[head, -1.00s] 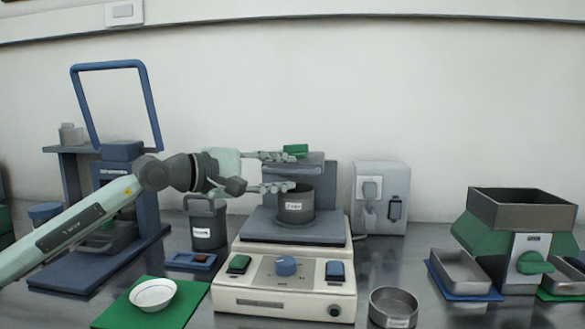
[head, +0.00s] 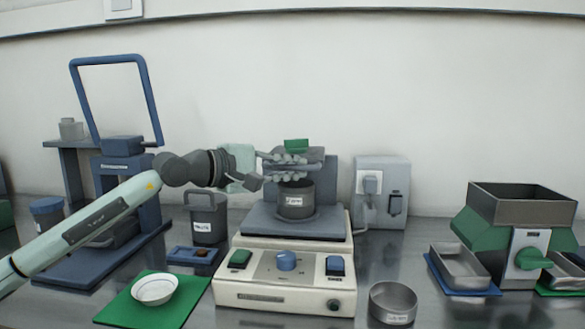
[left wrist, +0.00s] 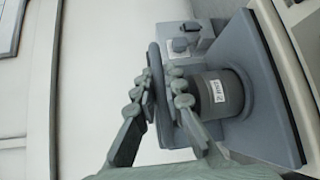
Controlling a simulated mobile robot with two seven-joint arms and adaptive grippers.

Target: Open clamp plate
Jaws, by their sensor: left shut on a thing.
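The clamp plate (head: 312,164) is a thin grey plate with a green block (head: 296,145) on top. It lies roughly level above a dark labelled pot (head: 296,200) on the cream machine (head: 285,288). My left gripper (head: 291,166) comes in from the left, with one finger above the plate and one below, and is shut on the plate. In the left wrist view the fingers (left wrist: 163,93) close on the plate (left wrist: 156,68), seen edge-on, with the pot (left wrist: 220,92) beside it. The fingers cover part of the plate. My right gripper is not in view.
A blue-framed press (head: 125,170) and a lidded container (head: 206,220) stand left. A white bowl (head: 154,289) rests on a green mat (head: 180,308). A grey bin (head: 392,302) is front right, a hopper machine (head: 521,207) far right. A socket box (head: 381,192) stands behind.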

